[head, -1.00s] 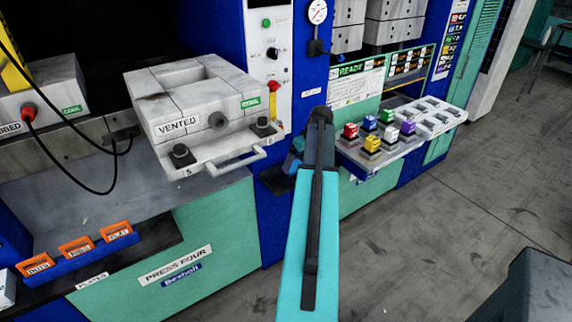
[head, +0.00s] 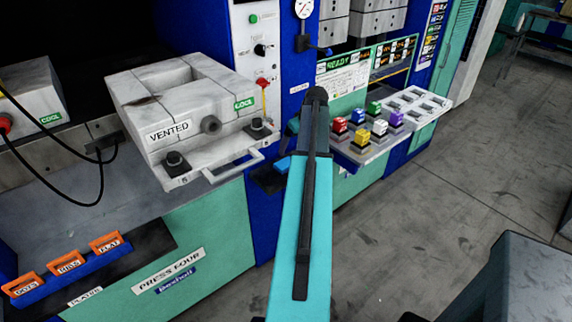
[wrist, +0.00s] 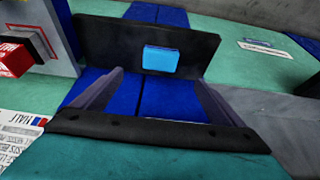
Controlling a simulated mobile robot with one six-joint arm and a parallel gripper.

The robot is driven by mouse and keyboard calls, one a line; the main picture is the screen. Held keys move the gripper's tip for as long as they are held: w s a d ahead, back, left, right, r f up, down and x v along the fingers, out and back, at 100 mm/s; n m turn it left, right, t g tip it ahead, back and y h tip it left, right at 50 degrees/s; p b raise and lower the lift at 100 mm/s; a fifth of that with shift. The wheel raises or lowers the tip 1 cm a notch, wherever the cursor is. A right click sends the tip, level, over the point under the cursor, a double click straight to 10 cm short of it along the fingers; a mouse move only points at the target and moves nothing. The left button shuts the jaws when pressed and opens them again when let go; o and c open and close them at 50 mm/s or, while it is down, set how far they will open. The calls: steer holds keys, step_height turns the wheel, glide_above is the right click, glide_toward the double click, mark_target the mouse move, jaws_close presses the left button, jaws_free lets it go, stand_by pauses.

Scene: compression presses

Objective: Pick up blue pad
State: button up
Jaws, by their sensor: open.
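A small light blue pad (wrist: 161,60) lies on a black shelf (wrist: 100,42) in the wrist view, near the middle and just beyond my fingertips. My gripper (wrist: 159,77) is open, with one grey finger on each side of the view and nothing between them. The pad is apart from both fingers. In the head view a bit of light blue (head: 283,164), probably the pad, shows at the small dark shelf (head: 268,181) left of my arm. My arm hides most of the gripper there.
A heavy mould marked VENTED (head: 195,128) with a front handle juts out at left. A tray of several coloured blocks (head: 352,156) is right of my arm. A red block (wrist: 14,60) stands at left in the wrist view.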

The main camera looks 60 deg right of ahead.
steer(key=p, duration=0.2)
glide_above(286, 163)
steer(key=s+a, duration=0.1)
steer(key=s, duration=0.1)
steer(key=shift+s+f, duration=0.2)
steer(key=shift+f, duration=3.6)
steer(key=shift+f, duration=0.1)
steer(key=shift+p+x, duration=1.15)
steer(key=shift+x, duration=0.15)
steer(key=shift+p+x, duration=0.3)
steer(key=shift+x, duration=0.9)
steer(key=shift+d, duration=0.15)
steer(key=c, duration=1.1)
